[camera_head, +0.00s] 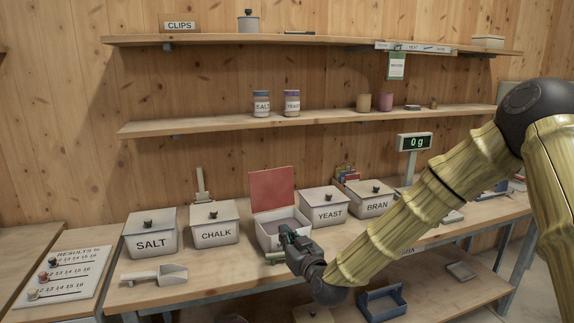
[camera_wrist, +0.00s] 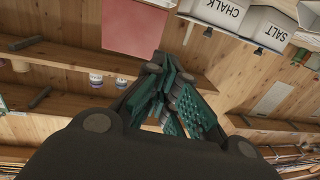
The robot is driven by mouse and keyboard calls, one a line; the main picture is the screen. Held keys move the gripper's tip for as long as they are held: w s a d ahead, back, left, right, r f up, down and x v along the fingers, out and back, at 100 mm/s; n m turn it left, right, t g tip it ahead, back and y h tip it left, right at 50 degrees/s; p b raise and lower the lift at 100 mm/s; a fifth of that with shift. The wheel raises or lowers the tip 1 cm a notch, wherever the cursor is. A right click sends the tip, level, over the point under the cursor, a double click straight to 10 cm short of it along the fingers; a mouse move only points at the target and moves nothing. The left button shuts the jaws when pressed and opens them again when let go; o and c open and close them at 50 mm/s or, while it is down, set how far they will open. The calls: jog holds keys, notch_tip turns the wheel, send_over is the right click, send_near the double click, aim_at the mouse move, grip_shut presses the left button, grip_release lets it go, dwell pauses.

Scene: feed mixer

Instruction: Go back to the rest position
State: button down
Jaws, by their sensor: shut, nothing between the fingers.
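My gripper (camera_head: 292,240) is over the front edge of an open white box (camera_head: 264,233) in the head view. Its green-padded fingers (camera_wrist: 168,88) are together and empty in the wrist view. The box's red lid (camera_head: 272,190) stands raised at the back, and it also shows in the wrist view (camera_wrist: 133,24). A greyish fill shows inside the box. The gripper hides part of the box's front and its label. My arm reaches in from the right.
Lidded boxes marked SALT (camera_head: 151,234), CHALK (camera_head: 214,224), YEAST (camera_head: 325,208) and BRAN (camera_head: 372,199) flank the open box. A scoop (camera_head: 160,275) lies at the front left. A scale display (camera_head: 414,142) reads 0 g. Two shelves (camera_head: 210,125) run above. A blue tray (camera_head: 382,302) sits below.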

jog(key=s+d+f+m+g+h, duration=0.1)
jog(key=s+d+f+g, duration=0.15)
jog(key=s+f, duration=0.55)
jog(key=s+d+f+m+g+h, duration=0.1)
jog(key=s+d+f+g, duration=0.2)
jog(key=f, duration=0.9)
jog(key=s+d+f+g+h, duration=0.25)
jog(key=s+f, duration=0.45)
jog(key=f, duration=0.4)
jog(key=s+d+f+m+g+h, duration=0.1)
jog(key=s+d+f, duration=0.3)
jog(key=s, duration=0.6)
jog(key=s+d+f+m+g+h, duration=0.1)
jog(key=s+d+f+g, duration=0.3)
jog(key=s, duration=0.7)
jog(key=s+d+f+m+g+h, duration=0.1)
jog(key=s+d+f, duration=0.4)
jog(key=s, duration=0.5)
jog(key=shift+s+d+g, duration=0.3)
jog(key=shift+d+g, duration=0.6)
jog(key=shift+d, duration=0.1)
jog(key=shift+m, duration=0.3)
